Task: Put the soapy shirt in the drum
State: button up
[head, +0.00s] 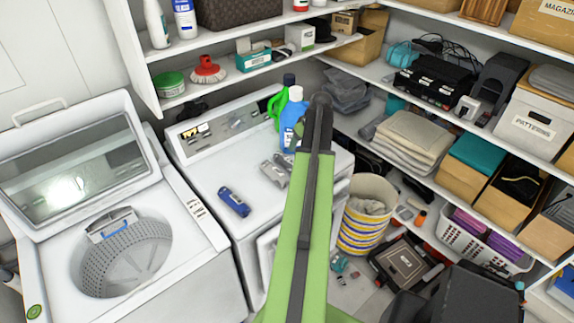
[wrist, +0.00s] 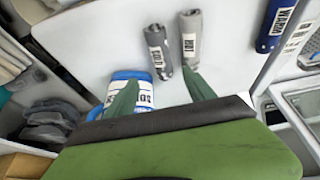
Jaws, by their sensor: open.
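Three small labelled cloth rolls lie on the white machine top in the middle: a blue roll (head: 234,201) and two grey rolls (head: 275,170). In the wrist view they are a dark grey roll (wrist: 157,48), a lighter grey roll (wrist: 190,38) and the blue roll (wrist: 277,25). I cannot tell from the labels which is the soapy shirt. The drum (head: 95,272) is in the open-lidded washer at left, with no cloth visible inside. My gripper (wrist: 161,79) is open and empty, its green fingers pointing toward the grey rolls. The arm hides it in the head view.
A blue and white bottle (wrist: 136,77) stands close by the left finger. A green bottle (head: 279,106) is at the machine's back. The raised washer lid (head: 75,165) stands behind the drum. A striped basket (head: 365,225) and loaded shelves (head: 460,130) fill the right side.

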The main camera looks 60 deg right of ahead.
aim_at(289, 161)
jog(key=b+x, duration=1)
jog(key=x, duration=0.2)
jog(key=shift+s+f+b, duration=0.1)
jog(key=shift+s+b, duration=0.1)
jog(key=shift+b, duration=0.2)
jog(key=shift+w+f, duration=0.1)
jog(key=shift+w, duration=0.05)
jog(key=b+x, duration=0.5)
jog(key=shift+w+a+f, duration=0.1)
jog(key=shift+r, duration=0.2)
jog(key=shift+c, duration=0.3)
grip_shut()
